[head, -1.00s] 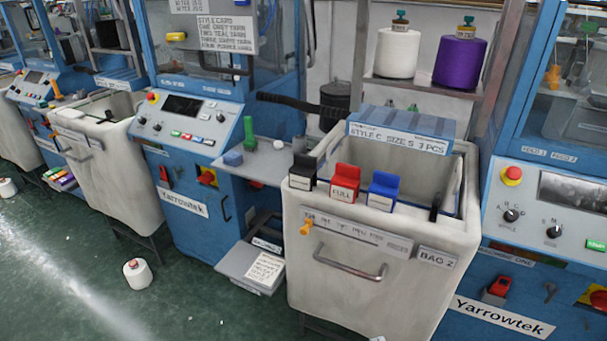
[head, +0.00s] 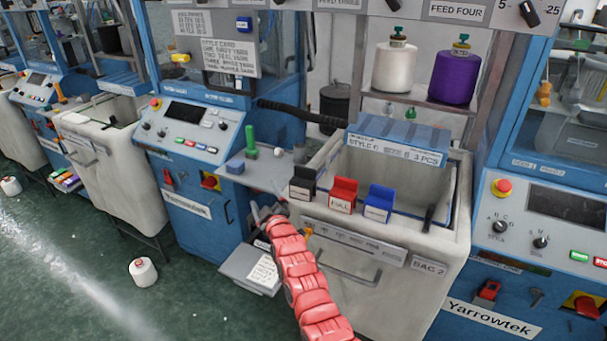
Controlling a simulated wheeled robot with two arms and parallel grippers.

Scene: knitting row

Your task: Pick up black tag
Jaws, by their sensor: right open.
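The black tag (head: 303,180) sits on the near rim of the white bin (head: 410,238), at its left corner, with a pale label on its front. The red tag (head: 343,190) and the blue tag (head: 380,200) sit to its right on the same rim. My right arm is red and comes up from the bottom. My right gripper (head: 264,212) is open and empty, left of the bin and below the black tag, apart from it in the picture. My left gripper is not in view.
A grey shelf (head: 275,172) with a green peg (head: 250,138) stands behind the gripper. A low grey tray (head: 240,268) is below it. A blue box (head: 400,138) lies across the bin's back. A yarn cone (head: 142,271) stands on the otherwise open floor at left.

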